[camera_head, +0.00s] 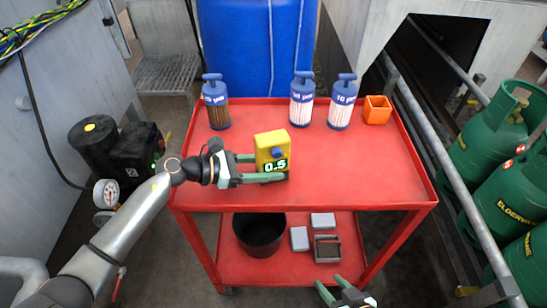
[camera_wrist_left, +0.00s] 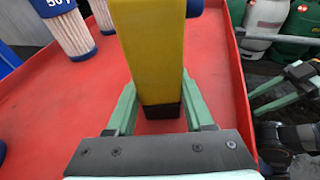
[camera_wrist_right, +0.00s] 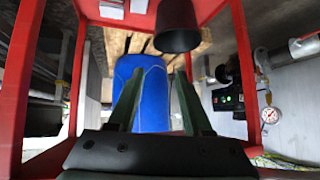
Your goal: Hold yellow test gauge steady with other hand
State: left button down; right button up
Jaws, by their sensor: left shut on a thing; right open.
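The yellow test gauge (camera_head: 271,148) stands upright on the red cart top, with a blue knob and a dark display reading 0.5. My left gripper (camera_head: 262,168) reaches in from the left with its green fingers on either side of the gauge, shut on it. In the left wrist view the yellow body (camera_wrist_left: 155,55) rises between the fingers. My right gripper (camera_head: 335,290) is low at the bottom of the head view, in front of the cart and apart from the gauge. In the right wrist view its fingers (camera_wrist_right: 155,85) are spread and empty.
Several blue-capped filter cylinders (camera_head: 302,100) and an orange box (camera_head: 377,109) stand along the back of the red cart (camera_head: 355,165). The lower shelf holds a black bucket (camera_head: 259,232) and grey boxes. A railing (camera_head: 440,150) and green gas cylinders (camera_head: 500,140) stand at right.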

grip_shut()
dwell(1.5)
